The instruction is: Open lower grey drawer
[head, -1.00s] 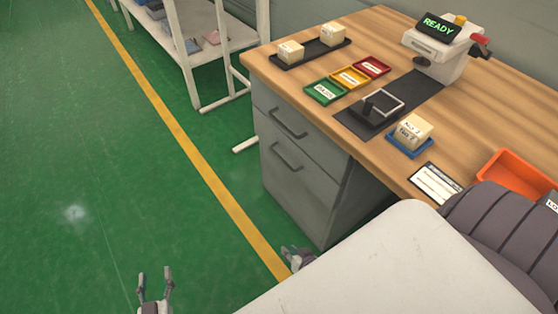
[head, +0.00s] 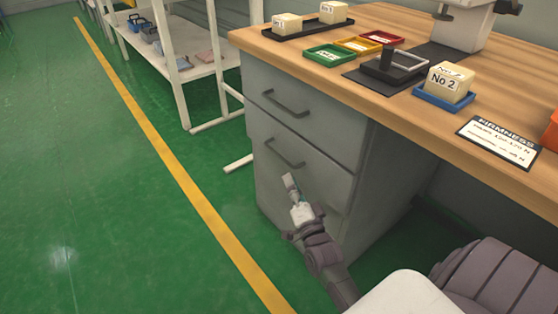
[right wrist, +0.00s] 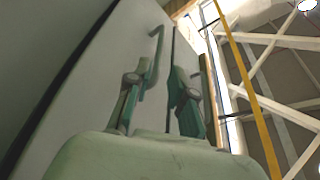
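The grey drawer cabinet (head: 300,140) stands under the wooden table top, with its drawers closed. Its lower drawer has a dark bar handle (head: 284,154), and the upper drawer has another one (head: 285,105). My right gripper (head: 292,188) is in front of the lower drawer, just below the lower handle. In the right wrist view its two green fingers (right wrist: 160,72) are apart and empty. A bar handle (right wrist: 154,50) shows beyond the fingertips, near the left finger; I cannot tell whether they touch. My left gripper is not in view.
The wooden table (head: 400,110) overhangs the cabinet and holds small trays and blocks. A white shelf rack (head: 190,65) stands to the left. The green floor (head: 110,210) in front of the cabinet is clear, with a yellow line (head: 190,190).

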